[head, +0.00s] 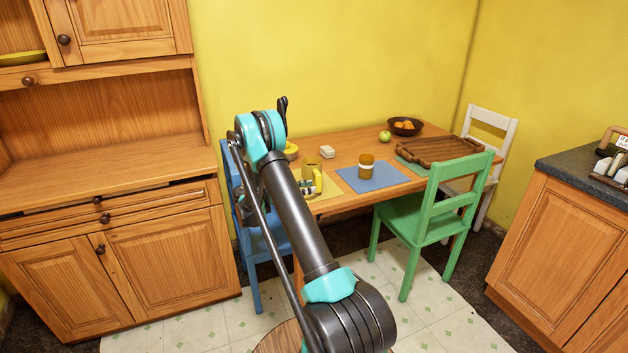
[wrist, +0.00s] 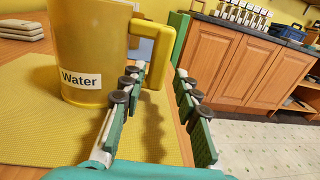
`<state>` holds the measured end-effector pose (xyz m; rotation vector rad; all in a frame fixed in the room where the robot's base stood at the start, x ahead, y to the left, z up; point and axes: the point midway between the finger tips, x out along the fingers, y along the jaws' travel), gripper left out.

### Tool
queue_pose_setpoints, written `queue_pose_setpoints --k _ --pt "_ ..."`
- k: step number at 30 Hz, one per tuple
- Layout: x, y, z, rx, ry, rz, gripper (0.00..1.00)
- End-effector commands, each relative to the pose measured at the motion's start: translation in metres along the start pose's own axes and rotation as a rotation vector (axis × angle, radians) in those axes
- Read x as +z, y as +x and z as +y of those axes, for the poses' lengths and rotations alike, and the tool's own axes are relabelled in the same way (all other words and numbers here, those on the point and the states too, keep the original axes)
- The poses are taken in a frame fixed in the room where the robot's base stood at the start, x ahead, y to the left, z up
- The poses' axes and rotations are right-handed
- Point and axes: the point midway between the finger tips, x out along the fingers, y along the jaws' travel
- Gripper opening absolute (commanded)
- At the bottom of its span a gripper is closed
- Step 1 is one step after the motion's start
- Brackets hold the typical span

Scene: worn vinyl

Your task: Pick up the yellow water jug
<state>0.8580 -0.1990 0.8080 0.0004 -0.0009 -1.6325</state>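The yellow water jug (head: 311,163) stands upright on a yellow placemat (head: 330,190) at the near left of the table, partly hidden by my gripper in the head view. In the wrist view the jug (wrist: 85,45) carries a white "Water" label and fills the upper left. Its handle (wrist: 152,60) points right, and its lower end shows between and beyond my fingertips. My gripper (wrist: 159,76) is open, with one finger on each side of the view and nothing held. The left finger overlaps the handle area; I cannot tell whether it touches.
An amber cup (head: 366,168) stands on a blue placemat (head: 385,184). A pale stack (head: 327,152), a green apple (head: 385,136), a fruit bowl (head: 405,126) and a wooden tray (head: 440,149) are farther back. Blue (head: 272,235) and green (head: 420,215) chairs flank the near side.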

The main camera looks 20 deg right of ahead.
Motion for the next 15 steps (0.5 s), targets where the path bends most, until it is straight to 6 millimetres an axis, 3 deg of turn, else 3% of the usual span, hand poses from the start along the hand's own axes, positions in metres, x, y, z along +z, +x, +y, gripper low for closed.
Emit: queue_pose_setpoints --k 9,15 --pt "0.000 0.042 0.002 -0.003 0.000 0.000 0.31" --pt "0.000 0.048 0.003 0.000 0.000 0.000 0.31"
